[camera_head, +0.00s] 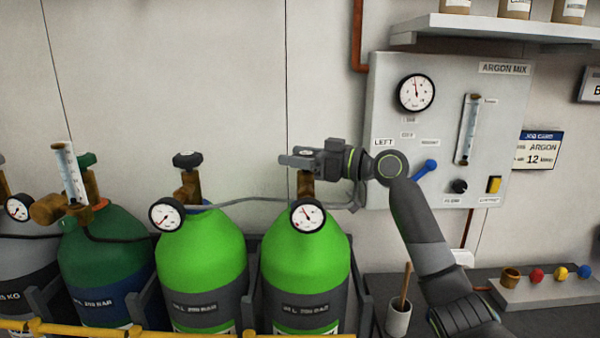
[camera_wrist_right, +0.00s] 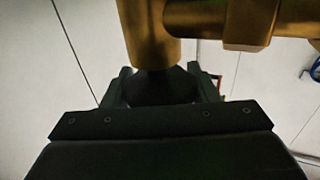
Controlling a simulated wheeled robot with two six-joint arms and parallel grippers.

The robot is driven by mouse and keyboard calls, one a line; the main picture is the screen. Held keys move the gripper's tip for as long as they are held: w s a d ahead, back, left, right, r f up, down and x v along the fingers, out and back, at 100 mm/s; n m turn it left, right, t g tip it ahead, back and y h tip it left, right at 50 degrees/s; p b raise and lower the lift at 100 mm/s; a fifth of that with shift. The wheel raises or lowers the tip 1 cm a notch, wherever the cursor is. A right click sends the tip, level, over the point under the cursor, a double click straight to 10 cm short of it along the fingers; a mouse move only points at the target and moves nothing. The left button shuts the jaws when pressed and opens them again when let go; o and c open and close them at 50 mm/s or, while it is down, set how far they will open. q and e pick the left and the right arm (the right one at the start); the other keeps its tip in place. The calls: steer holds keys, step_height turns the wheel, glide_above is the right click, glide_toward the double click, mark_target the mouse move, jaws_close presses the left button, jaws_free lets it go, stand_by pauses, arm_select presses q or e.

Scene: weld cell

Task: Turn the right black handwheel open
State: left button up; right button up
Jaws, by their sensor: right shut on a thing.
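The right black handwheel (camera_wrist_right: 160,88) is on top of the brass valve of the right bright green cylinder (camera_head: 305,262). In the head view my right gripper (camera_head: 298,160) covers most of it. The gripper comes in from the right at the height of the handwheel. In the wrist view its two fingers stand on either side of the dark wheel, and the gripper is shut on it. The brass valve body (camera_wrist_right: 152,35) fills the top of that view. The left black handwheel (camera_head: 187,160) stands free on the other bright green cylinder (camera_head: 203,265). My left gripper is not in view.
Pressure gauges (camera_head: 307,217) sit on the valves, and a grey hose runs behind them. The argon mix panel (camera_head: 440,110) is on the wall, with a blue lever (camera_head: 425,170). A yellow rail (camera_head: 100,329) crosses the front. A cup (camera_head: 398,320) stands on the bench.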

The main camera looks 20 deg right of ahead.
steer(key=shift+f+n+g+y+b, duration=0.2)
steer(key=shift+n+g+y+b, duration=0.65)
steer(key=shift+g, duration=0.25)
steer(key=shift+s+a+r+n+g+y, duration=0.1)
steer(key=shift+n+g+y, duration=0.2)
steer(key=shift+n+g, duration=0.2)
steer(key=shift+s+r+n+g+y, duration=0.1)
steer(key=shift+n+g+y, duration=0.2)
steer(key=shift+g, duration=0.3)
steer(key=shift+n+g+y, duration=0.35)
steer(key=shift+n+g, duration=0.4)
steer(key=shift+g, duration=0.35)
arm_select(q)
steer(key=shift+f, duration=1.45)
arm_select(e)
steer(key=shift+s+a+n+g+y, duration=0.1)
steer(key=shift+n+g+y, duration=0.05)
steer(key=shift+n+g, duration=0.4)
steer(key=shift+s+n+g+y, duration=0.15)
steer(key=shift+n+g, duration=0.2)
steer(key=shift+g, duration=0.4)
steer(key=shift+f, duration=0.1)
steer(key=o, duration=1)
steer(key=shift+r, duration=0.2)
